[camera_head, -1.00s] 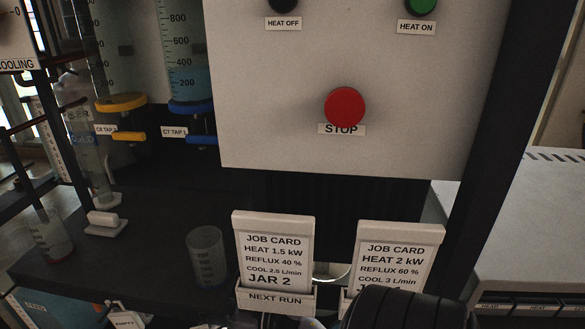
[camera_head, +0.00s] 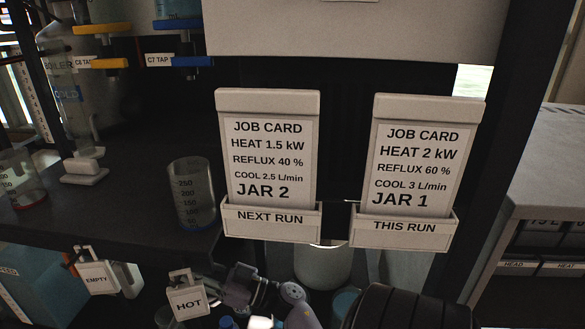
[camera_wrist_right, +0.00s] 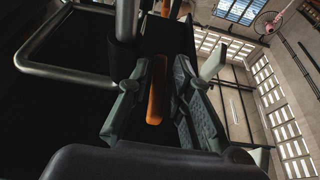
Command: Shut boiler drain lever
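In the right wrist view an orange lever-like bar (camera_wrist_right: 157,92) stands between the two fingers of my right gripper (camera_wrist_right: 161,72). The fingers are apart, with a gap visible beside the bar; I cannot tell whether either one touches it. I take the bar for the drain lever, but no label on it shows. In the head view part of my right gripper (camera_head: 245,287) shows low in the middle, beside the hanging HOT tag (camera_head: 189,300). The bar cannot be made out there. My left gripper is not in view.
Job cards for JAR 2 (camera_head: 268,165) and JAR 1 (camera_head: 415,170) hang above the gripper. A beaker (camera_head: 191,194) stands on the dark shelf (camera_head: 120,210). An EMPTY tag (camera_head: 97,281) hangs at left. A metal tube frame (camera_wrist_right: 62,72) is close in the right wrist view.

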